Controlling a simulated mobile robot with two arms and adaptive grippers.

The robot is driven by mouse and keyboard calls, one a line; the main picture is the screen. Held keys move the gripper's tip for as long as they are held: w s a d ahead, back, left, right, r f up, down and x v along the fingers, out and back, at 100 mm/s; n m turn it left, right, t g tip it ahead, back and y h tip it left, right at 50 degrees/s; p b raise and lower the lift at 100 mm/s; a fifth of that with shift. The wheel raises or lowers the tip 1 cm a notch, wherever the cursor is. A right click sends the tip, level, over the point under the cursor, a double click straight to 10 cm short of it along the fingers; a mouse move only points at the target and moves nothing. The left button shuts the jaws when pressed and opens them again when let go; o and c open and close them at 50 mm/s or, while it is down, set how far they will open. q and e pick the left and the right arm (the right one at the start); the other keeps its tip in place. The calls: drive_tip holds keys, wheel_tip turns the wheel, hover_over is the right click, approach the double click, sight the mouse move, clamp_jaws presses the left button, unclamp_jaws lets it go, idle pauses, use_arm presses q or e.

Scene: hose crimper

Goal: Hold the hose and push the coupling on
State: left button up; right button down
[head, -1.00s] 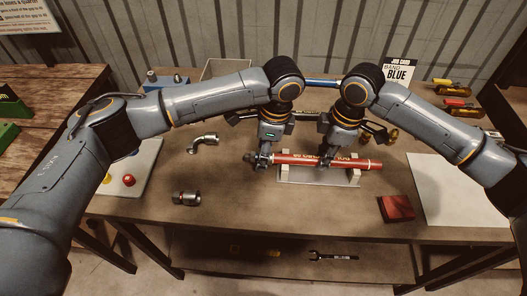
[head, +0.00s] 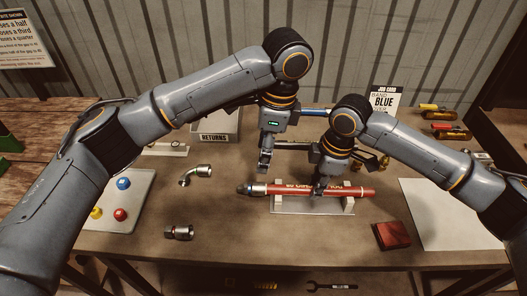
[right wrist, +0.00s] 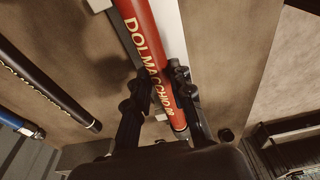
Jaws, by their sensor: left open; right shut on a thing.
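The red hose (head: 300,190) with pale lettering lies across a light cradle (head: 312,210). A dark and silver coupling (head: 244,189) sits at its left end; how far it is on I cannot tell. My left gripper (head: 263,168) is open and empty, above and a little right of the coupling, apart from it. My right gripper (head: 318,190) is shut on the hose near its middle. In the right wrist view the fingers (right wrist: 158,95) sit on either side of the hose (right wrist: 155,40).
A bent fitting (head: 196,174) and a straight fitting (head: 178,232) lie to the left. A tray (head: 140,185) with coloured caps is further left. A red block (head: 393,235) and a white sheet (head: 440,210) are right. A returns bin (head: 217,126) stands behind.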

drive_tip(key=c, duration=1.1)
unclamp_jaws()
drive_tip(key=shift+r, duration=0.1)
